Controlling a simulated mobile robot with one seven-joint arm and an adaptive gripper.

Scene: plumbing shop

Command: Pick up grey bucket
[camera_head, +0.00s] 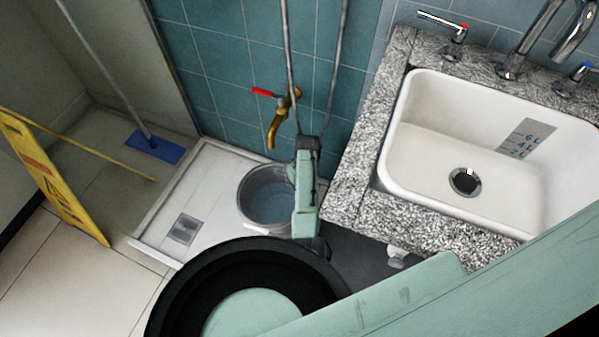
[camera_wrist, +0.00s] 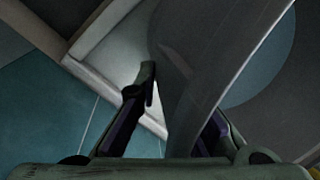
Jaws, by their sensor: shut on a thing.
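The grey bucket (camera_head: 265,200) stands in the white floor tray under the brass tap, in the head view. It looks upright, with a bluish inside. My gripper (camera_head: 309,172) is at the bucket's right side, and my arm hides that part of the rim. In the wrist view the bucket's grey wall (camera_wrist: 215,65) runs up between the two fingers of my gripper (camera_wrist: 175,112). The gripper is shut on the bucket's wall. In the head view the fingertips are hidden behind the wrist.
The white tray (camera_head: 205,170) has a drain grate (camera_head: 184,229). A brass tap (camera_head: 279,120) with a red handle juts above the bucket. A granite counter with a white sink (camera_head: 440,150) is at right. A yellow sign (camera_head: 60,190) and a blue mop (camera_head: 154,148) are at left.

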